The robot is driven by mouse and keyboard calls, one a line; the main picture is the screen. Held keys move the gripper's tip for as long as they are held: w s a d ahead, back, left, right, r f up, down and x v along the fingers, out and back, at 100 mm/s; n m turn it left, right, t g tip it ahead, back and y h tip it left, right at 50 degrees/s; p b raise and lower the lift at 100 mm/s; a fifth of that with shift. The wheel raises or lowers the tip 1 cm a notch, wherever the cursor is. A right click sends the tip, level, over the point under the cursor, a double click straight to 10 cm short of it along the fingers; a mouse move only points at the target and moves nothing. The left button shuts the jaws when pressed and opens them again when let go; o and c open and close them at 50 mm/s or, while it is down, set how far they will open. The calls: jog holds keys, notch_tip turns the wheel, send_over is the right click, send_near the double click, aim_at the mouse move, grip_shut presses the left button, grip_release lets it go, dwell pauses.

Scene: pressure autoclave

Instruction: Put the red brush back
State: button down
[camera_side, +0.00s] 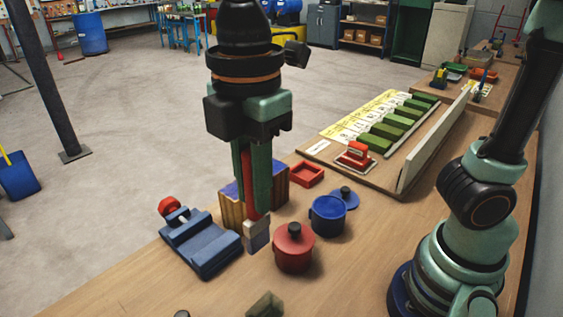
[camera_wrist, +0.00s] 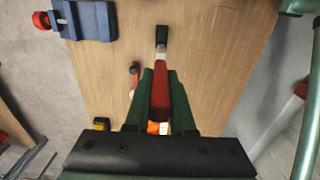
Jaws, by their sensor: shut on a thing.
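My gripper (camera_side: 250,205) points down over the table and is shut on the red brush (camera_side: 248,185). The brush's red handle lies between the green fingers, with its light ferrule and dark bristle end below them. In the wrist view, the brush (camera_wrist: 161,92) also shows between the fingers of my gripper (camera_wrist: 160,74), its dark end pointing to the top of the picture. In the side view the bristle end is low, beside the wooden box; I cannot tell whether it touches the table.
A wooden box with a blue top (camera_side: 277,188) stands behind my gripper. A blue clamp-like block (camera_side: 205,245) lies left. A red pot (camera_side: 293,252) and a blue pot (camera_side: 327,218) stand right. A red tray (camera_side: 307,174) and a board with green blocks (camera_side: 380,140) are behind.

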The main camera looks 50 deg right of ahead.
notch_tip(320, 180, down, 20)
jog(key=shift+s, duration=0.2)
dwell(0.4)
jog(key=shift+f, duration=0.1)
jog(key=c, duration=0.8)
grip_release()
jog(key=shift+o, duration=0.2)
jog(key=shift+a, duration=0.1)
